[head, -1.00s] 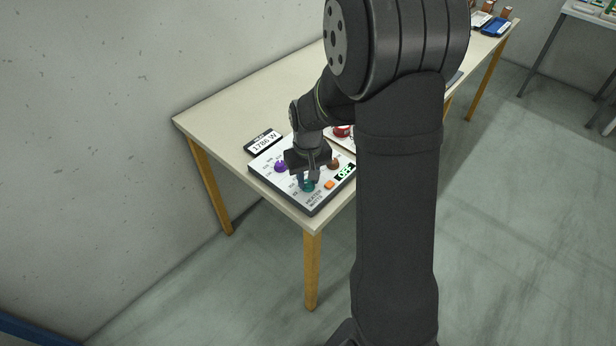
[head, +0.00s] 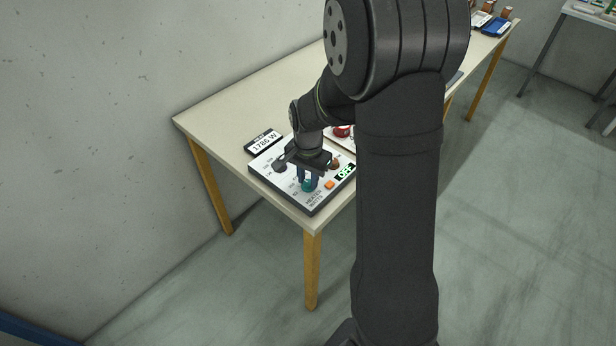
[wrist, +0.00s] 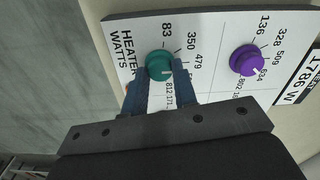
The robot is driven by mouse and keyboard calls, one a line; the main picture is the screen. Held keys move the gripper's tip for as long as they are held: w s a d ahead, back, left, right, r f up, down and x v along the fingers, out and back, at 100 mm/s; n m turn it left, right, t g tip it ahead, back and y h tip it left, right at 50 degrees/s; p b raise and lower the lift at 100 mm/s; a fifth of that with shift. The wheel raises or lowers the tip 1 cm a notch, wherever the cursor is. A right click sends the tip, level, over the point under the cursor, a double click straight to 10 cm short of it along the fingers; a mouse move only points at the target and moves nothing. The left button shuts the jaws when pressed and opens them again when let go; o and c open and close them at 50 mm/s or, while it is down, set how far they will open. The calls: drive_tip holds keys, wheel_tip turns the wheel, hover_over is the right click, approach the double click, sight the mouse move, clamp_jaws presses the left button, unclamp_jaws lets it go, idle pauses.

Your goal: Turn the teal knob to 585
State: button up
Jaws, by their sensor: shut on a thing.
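The teal knob (wrist: 159,64) is on the white control panel (head: 262,172), beside the words HEATER WATTS. It also shows in the head view (head: 309,186), low on the panel. My gripper (wrist: 160,70) is shut on the teal knob, with one blue finger on each side. In the head view my gripper (head: 307,178) stands over the panel's near part. A pale mark on the knob points to the lower right in the wrist view, past 479 toward 812. The scale reads 83, 350, 479, 812; the label between 479 and 812 is hidden by a finger.
A purple knob (wrist: 244,61) with its own scale is beside the teal one. A display (head: 264,142) reads 1786 W. The table's (head: 220,112) left part is bare.

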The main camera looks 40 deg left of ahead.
sight(308, 183)
drive_tip(key=m, duration=0.4)
drive_tip(key=shift+m, duration=1.9)
drive_tip(key=o, duration=1)
wheel_tip(308, 183, up, 18)
drive_tip(key=shift+f, duration=0.25)
